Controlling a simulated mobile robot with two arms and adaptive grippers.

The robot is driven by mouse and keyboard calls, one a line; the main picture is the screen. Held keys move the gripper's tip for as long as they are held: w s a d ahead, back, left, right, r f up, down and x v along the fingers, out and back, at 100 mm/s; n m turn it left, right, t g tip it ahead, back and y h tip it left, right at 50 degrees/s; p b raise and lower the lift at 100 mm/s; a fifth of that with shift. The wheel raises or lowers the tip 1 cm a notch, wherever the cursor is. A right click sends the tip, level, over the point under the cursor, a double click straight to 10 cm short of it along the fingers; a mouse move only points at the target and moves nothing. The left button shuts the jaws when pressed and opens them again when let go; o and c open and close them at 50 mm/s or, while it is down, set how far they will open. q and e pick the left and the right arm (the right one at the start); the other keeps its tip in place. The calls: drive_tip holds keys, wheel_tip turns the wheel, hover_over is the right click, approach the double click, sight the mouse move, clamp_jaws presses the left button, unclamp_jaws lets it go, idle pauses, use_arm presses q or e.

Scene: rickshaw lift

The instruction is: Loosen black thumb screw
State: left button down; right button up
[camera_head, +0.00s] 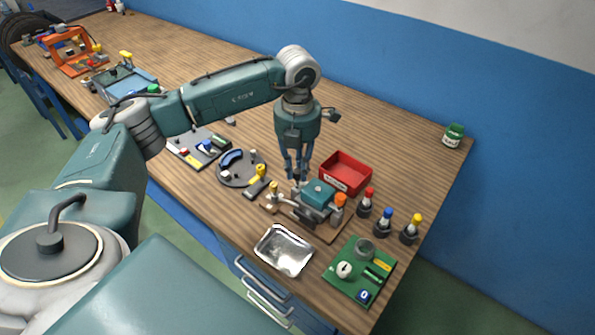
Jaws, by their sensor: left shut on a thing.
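A small fixture with a teal block (318,193) sits on a wooden base board (328,233) near the table's front right. It has an orange knob (340,199) on its right and a brass-coloured knob (273,188) on its left. My left gripper (297,179) points down at the block's back left side, its fingers close together. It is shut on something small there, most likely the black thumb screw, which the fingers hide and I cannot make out. My right gripper is out of view.
A red bin (346,172) stands close behind the fixture, with several colour-capped bottles (385,222) to its right. A metal tray (284,250) and a green board (358,271) lie in front. A round dark tray (241,168) is at left.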

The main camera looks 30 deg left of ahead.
sight(297, 171)
use_arm(q)
drive_tip(key=n+b, duration=0.1)
drive_tip(key=n, duration=0.3)
drive_tip(key=shift+n, duration=0.4)
drive_tip(key=n+b, duration=0.1)
drive_tip(key=n, duration=0.3)
drive_tip(key=shift+r+n, duration=0.1)
drive_tip(key=shift+n, duration=0.2)
drive_tip(key=c, duration=1.6)
unclamp_jaws()
wheel_tip(297, 171, up, 12)
